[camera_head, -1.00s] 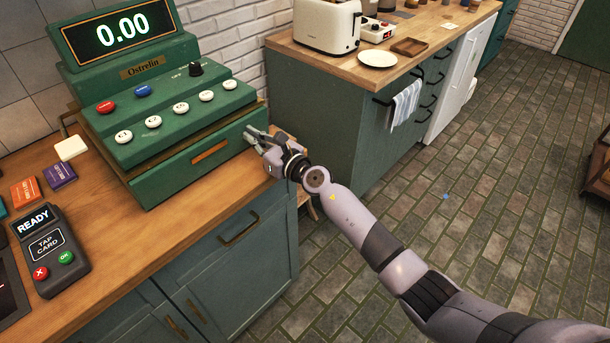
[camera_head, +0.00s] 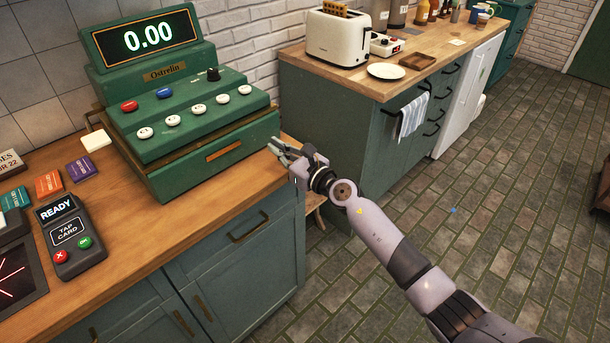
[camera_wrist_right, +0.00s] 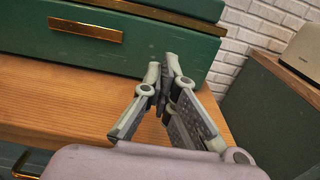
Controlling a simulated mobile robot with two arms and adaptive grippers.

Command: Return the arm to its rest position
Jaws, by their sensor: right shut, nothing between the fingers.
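My right gripper (camera_head: 279,147) is at the right end of the wooden counter, just in front of the right corner of the green cash register (camera_head: 190,150). In the right wrist view its fingertips (camera_wrist_right: 168,65) come together with nothing between them, close to the register's front. It is shut and empty. My right arm comes in from the lower right and reaches over the floor beside the counter. The register's display reads 0.00 and its drawer front (camera_wrist_right: 150,30) looks closed. My left gripper is out of view.
The wooden counter (camera_head: 130,235) also carries a card reader (camera_head: 70,235) and several small coloured boxes at the left. A second counter (camera_head: 340,80) with a toaster (camera_head: 337,38) and a white plate (camera_head: 386,71) stands behind. The tiled floor (camera_head: 480,210) at the right is open.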

